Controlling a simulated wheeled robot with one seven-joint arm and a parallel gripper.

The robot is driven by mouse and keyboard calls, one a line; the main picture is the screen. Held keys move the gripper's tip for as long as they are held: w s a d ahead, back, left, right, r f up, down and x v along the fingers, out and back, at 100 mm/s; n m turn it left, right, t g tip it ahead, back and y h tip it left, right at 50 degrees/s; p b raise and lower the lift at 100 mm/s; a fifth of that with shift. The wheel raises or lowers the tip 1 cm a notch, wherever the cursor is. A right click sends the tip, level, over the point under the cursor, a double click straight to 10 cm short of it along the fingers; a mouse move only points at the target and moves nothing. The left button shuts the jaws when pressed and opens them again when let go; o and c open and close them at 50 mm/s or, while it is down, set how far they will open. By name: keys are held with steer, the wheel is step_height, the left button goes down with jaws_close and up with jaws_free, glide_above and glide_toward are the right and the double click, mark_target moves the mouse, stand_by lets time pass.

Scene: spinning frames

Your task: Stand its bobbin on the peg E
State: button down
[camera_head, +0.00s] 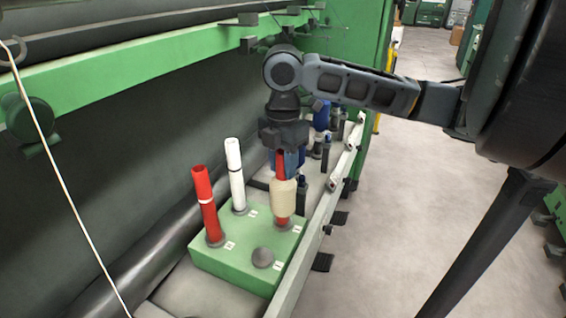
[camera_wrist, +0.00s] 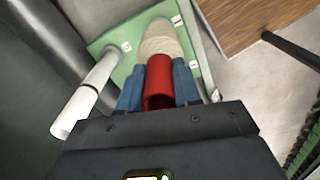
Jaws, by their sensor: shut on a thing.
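My gripper (camera_head: 281,158) points down and is shut on the upper red tube of a bobbin with cream yarn (camera_head: 283,197). In the wrist view, the blue fingers (camera_wrist: 158,92) flank the red tube (camera_wrist: 160,75), with the cream yarn (camera_wrist: 161,42) beyond it. The bobbin is upright over the right back corner of the green block (camera_head: 235,268). Its foot is at or just above the block; whether it sits on a peg there I cannot tell. A bare dark round peg (camera_head: 263,257) shows at the front corner. The white peg labels are too small to read.
A red bobbin with a white band (camera_head: 206,203) stands at the block's left corner. A white bobbin (camera_head: 235,175) stands at the back, close to my gripper. Dark spindles (camera_head: 326,150) and the green machine frame (camera_head: 150,60) lie behind. A rail (camera_head: 325,215) runs along the right.

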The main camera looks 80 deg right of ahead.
steer(key=shift+f, duration=0.3)
stand_by(0.4)
steer(key=c, duration=0.7)
jaws_free()
steer(key=shift+r, duration=0.1)
step_height(320, 180, up, 8)
steer(key=shift+f, duration=0.15)
stand_by(0.3)
